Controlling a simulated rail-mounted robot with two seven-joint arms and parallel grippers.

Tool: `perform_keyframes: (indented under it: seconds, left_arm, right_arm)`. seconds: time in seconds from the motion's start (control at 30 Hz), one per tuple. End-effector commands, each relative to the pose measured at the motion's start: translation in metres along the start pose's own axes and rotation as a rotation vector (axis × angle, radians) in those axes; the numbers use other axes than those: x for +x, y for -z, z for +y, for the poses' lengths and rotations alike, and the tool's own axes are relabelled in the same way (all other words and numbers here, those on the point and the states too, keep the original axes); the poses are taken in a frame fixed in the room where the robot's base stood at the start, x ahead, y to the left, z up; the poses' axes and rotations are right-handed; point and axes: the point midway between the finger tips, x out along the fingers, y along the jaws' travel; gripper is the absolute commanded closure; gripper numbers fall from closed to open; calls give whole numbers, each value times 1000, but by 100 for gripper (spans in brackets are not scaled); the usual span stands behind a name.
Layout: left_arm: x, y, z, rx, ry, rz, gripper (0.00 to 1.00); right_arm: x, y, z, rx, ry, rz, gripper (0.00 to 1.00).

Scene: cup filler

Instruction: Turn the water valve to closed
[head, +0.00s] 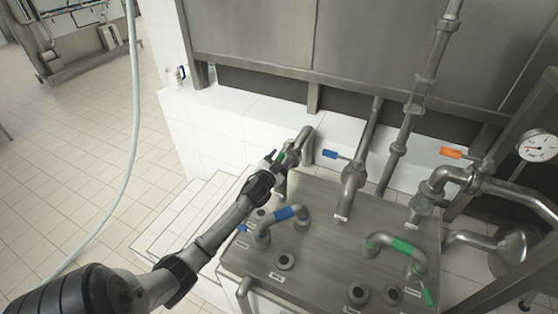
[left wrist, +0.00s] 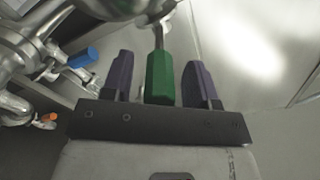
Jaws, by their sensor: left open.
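A green valve handle (left wrist: 160,78) stands between the two dark fingers of my left gripper (left wrist: 161,72) in the left wrist view. The fingers are open, with a gap on each side of the handle. In the head view my left gripper (head: 276,161) is at a steel pipe (head: 301,143) by the white tiled ledge, with a bit of green showing there. The gripper hides most of this valve. I cannot read which valve is labelled water. My right gripper is in neither view.
A blue valve handle (head: 331,154) is close on the right, and an orange one (head: 451,153) is farther right. The steel top (head: 325,245) carries a blue-banded pipe (head: 284,214), a green-banded pipe (head: 398,245) and several round knobs. A gauge (head: 537,146) is at far right.

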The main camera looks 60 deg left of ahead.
Motion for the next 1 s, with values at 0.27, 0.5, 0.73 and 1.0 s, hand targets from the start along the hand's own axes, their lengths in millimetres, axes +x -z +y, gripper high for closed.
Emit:
perform_keyframes:
  seconds: [0.27, 0.5, 0.73, 1.0]
  left_arm:
    - [2, 0, 0, 0, 0, 0, 46]
    - [2, 0, 0, -1, 0, 0, 64]
    - [1, 0, 0, -1, 0, 0, 86]
    - [1, 0, 0, -1, 0, 0, 100]
  right_arm:
    - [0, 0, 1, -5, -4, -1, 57]
    - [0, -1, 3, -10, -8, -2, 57]
    - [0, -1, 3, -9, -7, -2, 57]
    - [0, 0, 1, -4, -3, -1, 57]
